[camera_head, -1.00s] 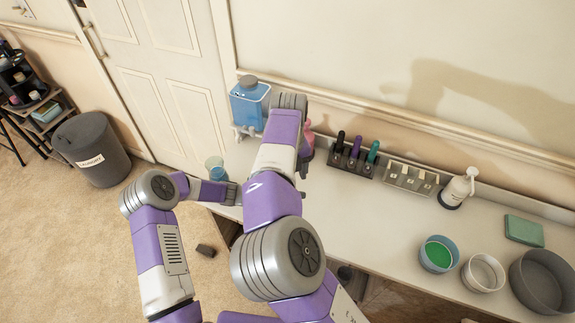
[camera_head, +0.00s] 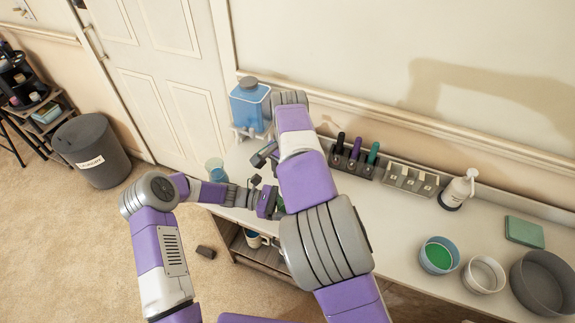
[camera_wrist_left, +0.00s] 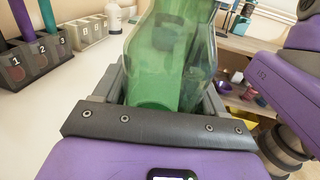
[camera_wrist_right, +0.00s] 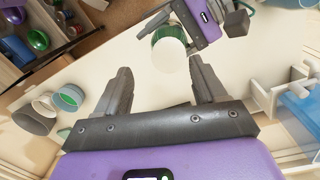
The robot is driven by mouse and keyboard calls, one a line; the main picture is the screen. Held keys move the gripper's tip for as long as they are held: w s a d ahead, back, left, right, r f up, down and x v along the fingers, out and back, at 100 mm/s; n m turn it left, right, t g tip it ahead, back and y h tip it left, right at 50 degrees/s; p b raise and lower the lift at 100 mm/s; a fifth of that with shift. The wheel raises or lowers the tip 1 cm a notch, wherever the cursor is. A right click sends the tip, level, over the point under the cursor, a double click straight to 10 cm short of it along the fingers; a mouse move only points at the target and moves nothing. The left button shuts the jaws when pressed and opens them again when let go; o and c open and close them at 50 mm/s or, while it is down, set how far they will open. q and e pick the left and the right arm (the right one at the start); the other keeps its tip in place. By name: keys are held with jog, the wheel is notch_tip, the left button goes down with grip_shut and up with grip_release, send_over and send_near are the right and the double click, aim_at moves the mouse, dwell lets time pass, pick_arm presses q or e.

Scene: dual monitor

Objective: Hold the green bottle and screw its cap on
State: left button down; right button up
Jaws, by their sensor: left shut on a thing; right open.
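The green see-through bottle (camera_wrist_left: 165,70) stands between the fingers of my left gripper (camera_head: 272,203), which is shut on it. In the head view my right arm hides most of the bottle. In the right wrist view the bottle appears from above as green edges under a white round cap (camera_wrist_right: 170,52). I cannot tell how firmly the cap sits. My right gripper (camera_wrist_right: 160,72) is open, its fingers apart on either side of the view below the cap, gripping nothing. In the head view its dark fingers (camera_head: 264,156) show left of my right arm.
A numbered rack (camera_head: 352,165), a lettered rack (camera_head: 410,181) and a white pump bottle (camera_head: 458,188) line the back. Several bowls (camera_head: 540,280) stand at the right. The table's middle is clear.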

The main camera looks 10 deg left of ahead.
jog(key=n, duration=0.4)
jog(key=shift+r, duration=0.35)
jog(key=n, duration=0.4)
jog(key=shift+w+a+r+n, duration=0.1)
jog(key=shift+a+r+n, duration=0.05)
jog(key=shift+r+n, duration=0.2)
jog(key=n, duration=0.3)
jog(key=shift+r+n+t, duration=0.35)
jog(key=shift+r+t, duration=0.05)
jog(key=n, duration=0.2)
jog(key=r+n, duration=0.1)
jog(key=n, duration=0.1)
jog(key=shift+w+a, duration=0.1)
jog(key=shift+a, duration=0.05)
jog(key=shift+f, duration=0.1)
send_over(280, 205)
jog(key=w+d, duration=0.2)
jog(key=w, duration=0.1)
jog(key=shift+s+a+f, duration=0.1)
jog(key=shift+f, duration=1.9)
jog(key=shift+s+f, duration=0.1)
jog(key=shift+f, duration=1.85)
